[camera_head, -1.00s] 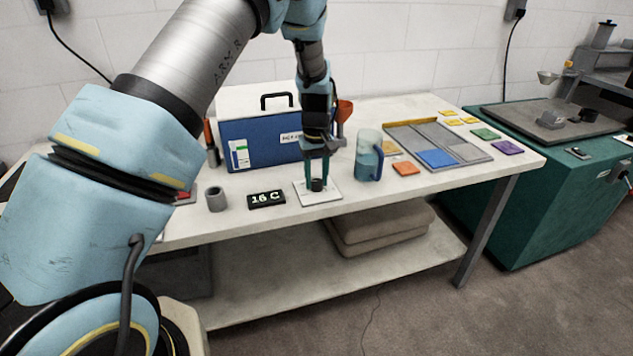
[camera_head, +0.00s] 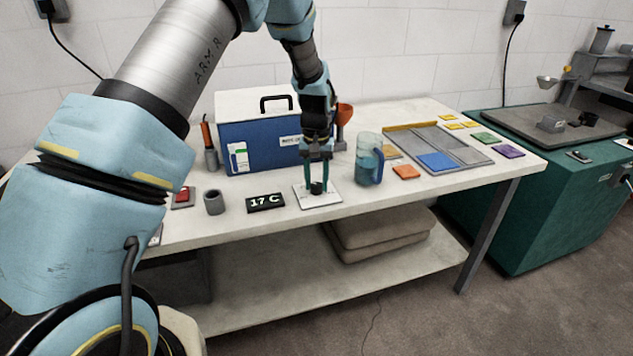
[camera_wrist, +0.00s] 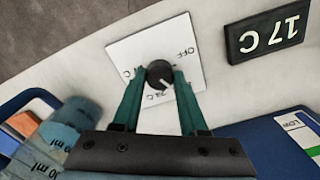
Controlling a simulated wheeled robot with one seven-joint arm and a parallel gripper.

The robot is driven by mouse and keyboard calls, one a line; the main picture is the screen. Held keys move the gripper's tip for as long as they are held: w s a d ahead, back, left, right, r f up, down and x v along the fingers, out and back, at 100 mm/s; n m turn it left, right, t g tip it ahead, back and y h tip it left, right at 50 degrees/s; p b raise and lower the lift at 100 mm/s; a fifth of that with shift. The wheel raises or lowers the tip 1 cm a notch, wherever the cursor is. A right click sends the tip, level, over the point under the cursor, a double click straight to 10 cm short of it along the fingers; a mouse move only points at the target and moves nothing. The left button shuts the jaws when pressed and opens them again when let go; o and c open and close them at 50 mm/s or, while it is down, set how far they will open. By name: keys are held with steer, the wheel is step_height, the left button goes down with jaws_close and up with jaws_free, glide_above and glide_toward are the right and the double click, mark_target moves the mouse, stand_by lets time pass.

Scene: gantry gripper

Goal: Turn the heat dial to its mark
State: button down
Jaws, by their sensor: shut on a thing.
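The heat dial (camera_head: 316,187) is a small black knob on a white square plate (camera_head: 330,199) on the table. In the wrist view the knob (camera_wrist: 159,72) carries a pale pointer line, and its plate (camera_wrist: 128,48) shows "OFF" and other lettering ending in "C", partly covered by the fingers. My gripper (camera_head: 317,183) points down over the plate, its green fingers shut on the knob; the fingers (camera_wrist: 160,80) sit at both sides of it in the wrist view. The black display (camera_head: 265,202) left of the plate reads "17 C"; it also shows upside down in the wrist view (camera_wrist: 268,34).
A blue box (camera_head: 255,148) with a handle stands behind the dial. A jug (camera_head: 368,160) of blue liquid stands close to the right. A grey cup (camera_head: 213,202) and a red button (camera_head: 183,194) are at left. A partitioned tray (camera_head: 465,148) lies at right.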

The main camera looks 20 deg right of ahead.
mark_target(316, 184)
steer(key=shift+c, duration=2.2)
jaws_free()
steer(key=shift+r, duration=0.1)
step_height(316, 184, up, 11)
steer(key=b, duration=0.2)
steer(key=shift+f, duration=0.2)
steer(key=a+r+n, duration=0.1)
steer(key=a+n, duration=0.2)
steer(key=a, duration=1.8)
steer(key=s+a+n, duration=0.1)
steer(key=s+a, duration=0.4)
steer(key=a, duration=0.2)
steer(key=s+a+f+n+t, duration=0.1)
steer(key=s+a, duration=0.5)
steer(key=a, duration=0.2)
steer(key=shift+a+t, duration=0.3)
